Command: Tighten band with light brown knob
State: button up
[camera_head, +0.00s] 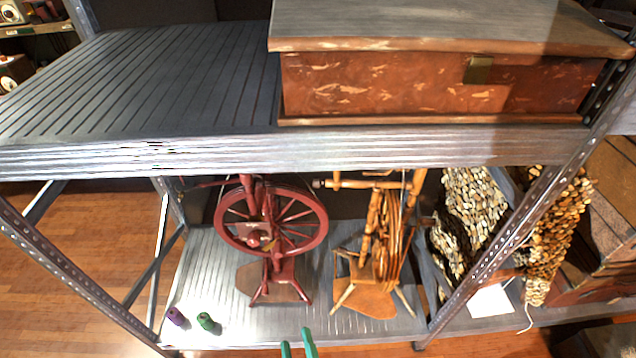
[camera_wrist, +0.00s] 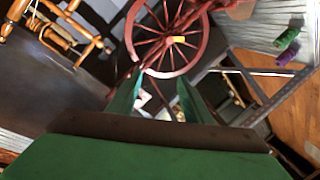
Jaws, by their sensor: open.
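A light brown wooden spinning wheel (camera_head: 385,225) stands on the lower shelf, right of a dark red spinning wheel (camera_head: 271,215). In the wrist view the light wheel (camera_wrist: 60,40) is at the upper left and the red wheel (camera_wrist: 167,35) at top centre, tilted. My gripper (camera_head: 298,345) has green fingers, open and empty, low in front of the shelf, apart from both wheels; its fingers also show in the wrist view (camera_wrist: 160,98).
A purple spool (camera_head: 177,317) and a green spool (camera_head: 208,323) lie on the lower shelf at left. The upper shelf (camera_head: 160,80) overhangs the wheels and bears a reddish wooden chest (camera_head: 430,85). Strings of shell-like pieces (camera_head: 470,215) hang at right beside a metal post (camera_head: 510,235).

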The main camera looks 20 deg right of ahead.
jog(key=w+d+r+n+h, duration=0.1)
jog(key=w+d+n, duration=0.15)
jog(key=w, duration=0.55)
jog(key=w+d+r+n+h, duration=0.15)
jog(key=w+d, duration=0.25)
jog(key=w, duration=0.4)
jog(key=n+h, duration=0.3)
send_near(315, 186)
jog(key=x, duration=1.1)
jog(key=shift+w+d, duration=0.25)
jog(key=shift+w, duration=0.1)
